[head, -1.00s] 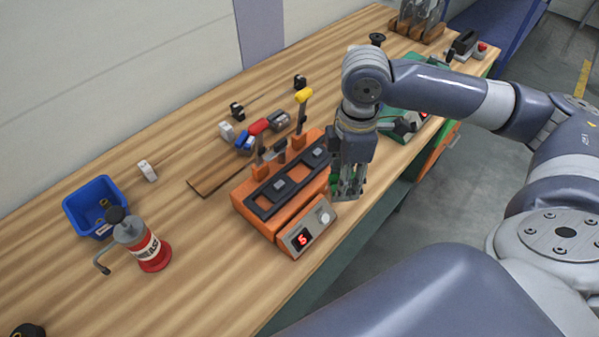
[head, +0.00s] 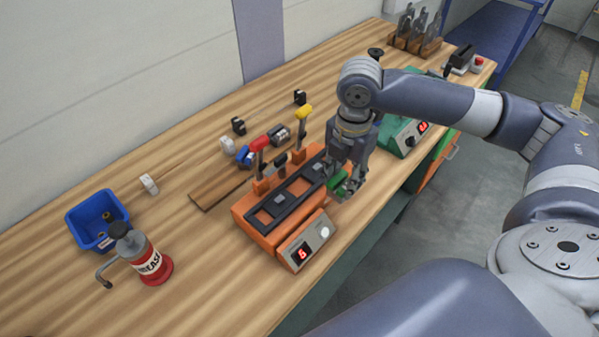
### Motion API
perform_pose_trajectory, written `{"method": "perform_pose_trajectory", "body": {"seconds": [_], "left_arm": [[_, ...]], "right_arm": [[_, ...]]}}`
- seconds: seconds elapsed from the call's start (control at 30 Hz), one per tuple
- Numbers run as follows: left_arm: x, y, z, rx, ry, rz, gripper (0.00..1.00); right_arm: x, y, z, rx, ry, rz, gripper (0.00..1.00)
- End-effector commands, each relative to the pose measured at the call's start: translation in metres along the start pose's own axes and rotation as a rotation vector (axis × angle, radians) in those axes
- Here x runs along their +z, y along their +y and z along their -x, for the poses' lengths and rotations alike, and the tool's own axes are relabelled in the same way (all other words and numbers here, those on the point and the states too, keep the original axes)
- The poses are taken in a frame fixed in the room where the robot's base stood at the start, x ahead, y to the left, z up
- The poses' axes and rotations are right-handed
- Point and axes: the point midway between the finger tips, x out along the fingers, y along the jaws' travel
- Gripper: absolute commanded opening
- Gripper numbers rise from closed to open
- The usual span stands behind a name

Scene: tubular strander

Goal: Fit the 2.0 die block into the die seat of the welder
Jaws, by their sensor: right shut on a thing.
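My right gripper (head: 345,188) is shut on a green block (head: 338,182) at the right end of the welder, just beside the plate. I cannot read a size mark on the block, nor tell whether it touches the welder. Which opening is the die seat is not clear. My left gripper is not in view.
A blue bin (head: 84,226) and a red grease can (head: 153,266) stand at the left. A green device (head: 398,138) stands right of my gripper.

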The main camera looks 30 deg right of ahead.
Motion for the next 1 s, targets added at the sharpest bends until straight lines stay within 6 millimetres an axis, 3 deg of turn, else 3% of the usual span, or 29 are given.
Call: {"method": "perform_pose_trajectory", "body": {"seconds": [0.3, 0.43, 0.57, 0.83, 1.0], "left_arm": [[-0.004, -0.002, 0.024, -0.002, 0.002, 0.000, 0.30], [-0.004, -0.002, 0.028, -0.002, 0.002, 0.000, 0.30], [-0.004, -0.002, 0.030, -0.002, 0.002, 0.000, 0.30], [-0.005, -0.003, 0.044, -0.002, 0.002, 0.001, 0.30], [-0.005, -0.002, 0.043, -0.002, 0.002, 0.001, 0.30]], "right_arm": [[-0.022, 0.074, -0.002, 0.003, 0.001, -0.001, 0.00], [-0.027, 0.093, -0.006, 0.002, 0.000, -0.001, 0.00], [-0.029, 0.100, -0.008, 0.001, -0.002, -0.002, 0.00], [-0.030, 0.100, -0.038, -0.001, -0.001, -0.003, 0.00], [-0.029, 0.100, -0.044, 0.002, -0.001, -0.001, 0.00]]}}
